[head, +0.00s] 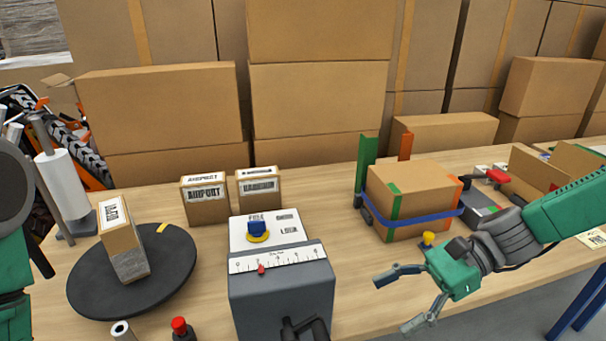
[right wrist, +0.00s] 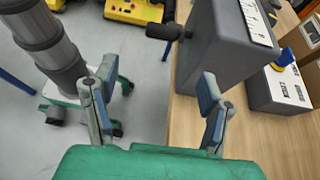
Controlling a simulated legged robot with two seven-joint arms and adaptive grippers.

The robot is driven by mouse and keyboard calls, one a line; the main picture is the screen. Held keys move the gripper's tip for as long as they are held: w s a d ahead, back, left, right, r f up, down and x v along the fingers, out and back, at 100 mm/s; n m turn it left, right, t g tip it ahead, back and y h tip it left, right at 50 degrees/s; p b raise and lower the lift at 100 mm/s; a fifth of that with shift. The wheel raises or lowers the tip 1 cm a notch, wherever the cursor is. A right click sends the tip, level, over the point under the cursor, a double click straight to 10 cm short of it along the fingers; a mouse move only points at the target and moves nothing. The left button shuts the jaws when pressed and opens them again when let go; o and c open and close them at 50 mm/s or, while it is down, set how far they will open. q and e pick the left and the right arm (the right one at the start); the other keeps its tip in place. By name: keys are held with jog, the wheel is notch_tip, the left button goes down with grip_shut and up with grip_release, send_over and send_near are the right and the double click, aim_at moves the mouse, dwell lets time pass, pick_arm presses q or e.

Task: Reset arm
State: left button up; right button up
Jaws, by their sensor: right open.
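My right gripper (head: 395,304) reaches in from the right in the head view. Its two fingers are spread apart with nothing between them, over the table's front edge. It is in front of a cardboard box (head: 411,190) with a blue strap and to the right of a grey device with a scale (head: 280,290). In the right wrist view the open fingers (right wrist: 155,85) point toward the floor and the side of the grey device (right wrist: 222,50). Green and grey parts of my left arm show at the left edge of the head view; its gripper is out of sight.
A dark turntable (head: 85,285) bears a tilted labelled box (head: 119,232). Two small labelled boxes (head: 204,200) stand behind the device. A black handle (right wrist: 163,31) juts from the device's side. Large cartons (head: 160,108) line the back. Bare tabletop (head: 350,275) lies between device and gripper.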

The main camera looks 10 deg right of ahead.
jog(key=s+d+f+n+h+b, duration=0.1)
jog(key=s+f+n+h, duration=0.3)
jog(key=f, duration=0.5)
jog(key=s+d+f+n+h+b, duration=0.2)
jog(key=s+d+f+n+h, duration=0.1)
jog(key=s+f+n, duration=0.3)
jog(key=s+d+f+n+t+h+b, duration=0.1)
jog(key=s+d+f+n+h, duration=0.1)
jog(key=s+f+n+h, duration=0.3)
notch_tip(320, 180, down, 8)
jog(key=n, duration=0.3)
jog(key=shift+s+d+r+h+b, duration=0.2)
jog(key=shift+s+r+h+b, duration=0.1)
jog(key=shift+s+h, duration=0.1)
jog(key=shift+f, duration=0.1)
jog(key=shift+w, duration=0.15)
jog(key=shift+a, duration=0.15)
